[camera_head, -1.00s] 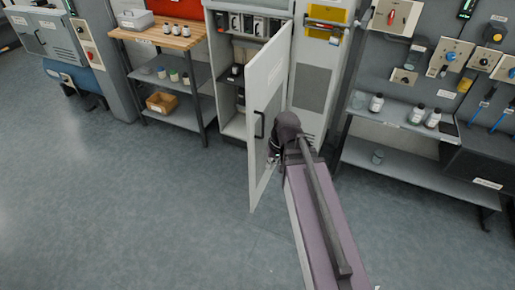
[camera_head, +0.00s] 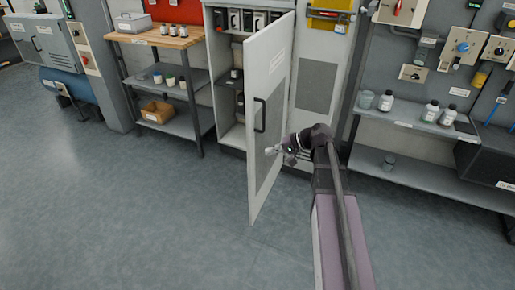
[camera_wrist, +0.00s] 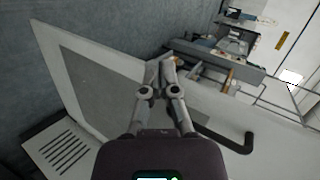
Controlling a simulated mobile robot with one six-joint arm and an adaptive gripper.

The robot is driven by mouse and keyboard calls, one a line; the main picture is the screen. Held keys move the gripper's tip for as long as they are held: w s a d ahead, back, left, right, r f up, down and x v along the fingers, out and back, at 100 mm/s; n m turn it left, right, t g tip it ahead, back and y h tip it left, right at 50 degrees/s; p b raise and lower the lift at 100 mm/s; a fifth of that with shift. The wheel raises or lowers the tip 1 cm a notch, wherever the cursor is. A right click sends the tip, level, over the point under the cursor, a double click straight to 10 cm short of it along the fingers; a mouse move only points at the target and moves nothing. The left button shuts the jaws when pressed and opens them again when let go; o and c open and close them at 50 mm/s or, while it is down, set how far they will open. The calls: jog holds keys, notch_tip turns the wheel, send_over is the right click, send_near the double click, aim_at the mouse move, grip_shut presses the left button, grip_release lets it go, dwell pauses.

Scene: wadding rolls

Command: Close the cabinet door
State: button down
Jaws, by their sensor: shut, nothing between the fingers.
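The cabinet door (camera_head: 256,165) is white with a dark mesh panel and stands wide open, swung out from its hinged right side. Its black handle (camera_head: 260,115) is on the face toward my arm; the handle also shows in the wrist view (camera_wrist: 240,140). The cabinet (camera_head: 212,75) stands behind it with shelves exposed. My gripper (camera_head: 270,150) is shut and empty, below the handle and right in front of the door's outer face. In the wrist view the closed fingertips (camera_wrist: 167,64) lie over the door panel (camera_wrist: 95,85); I cannot tell whether they touch it.
A workbench (camera_head: 185,42) with shelves stands left of the cabinet. A shelf unit (camera_head: 430,170) with bottles stands to the right, under a tool wall. The grey floor (camera_head: 140,220) left of the door is clear.

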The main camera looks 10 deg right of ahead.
aim_at(255, 135)
jog(key=w+d+f+m+t+y+b, duration=0.3)
jog(key=w+d+b, duration=0.4)
jog(key=d+b, duration=0.3)
jog(key=f+t+y+b, duration=0.1)
jog(key=t+b, duration=0.1)
jog(key=shift+d+f+b, duration=0.2)
jog(key=shift+d+b, duration=0.15)
jog(key=shift+d, duration=0.05)
jog(key=shift+w+a, duration=0.15)
jog(key=x, duration=1.3)
jog(key=shift+w+r, duration=0.2)
jog(key=shift+r, duration=0.1)
jog(key=shift+w+a, duration=0.1)
jog(key=shift+a, duration=0.15)
